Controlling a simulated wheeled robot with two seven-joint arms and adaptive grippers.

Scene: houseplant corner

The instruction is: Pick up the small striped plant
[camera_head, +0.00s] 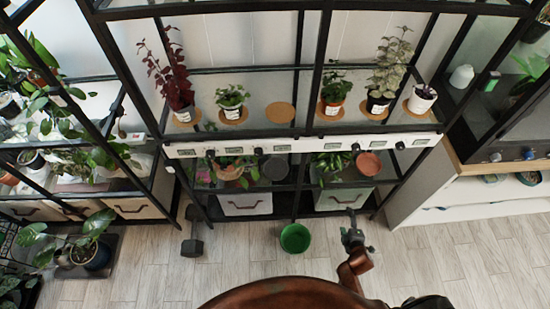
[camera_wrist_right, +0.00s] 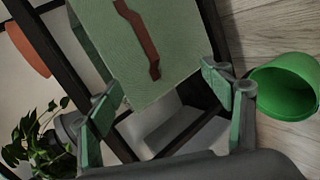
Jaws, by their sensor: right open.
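Several potted plants stand on round cork mats on the upper shelf in the head view. A small plant with pale-marked green leaves (camera_head: 232,97) is in a white pot left of centre. A small dark-leaved plant (camera_head: 424,92) is in a white pot at the right end. The stripes are too small to make out, so I cannot tell which is the striped one. My right gripper (camera_head: 353,236) is low in front of the rack, below and apart from these plants. In the wrist view its fingers (camera_wrist_right: 165,102) are apart with nothing between them. My left gripper is not in view.
A green bucket (camera_head: 295,238) stands on the floor left of my right gripper, and a dumbbell (camera_head: 192,232) farther left. An empty cork mat (camera_head: 281,113) is on the upper shelf. Black rack posts divide the shelves. A green-grey bin (camera_wrist_right: 150,45) faces the right wrist.

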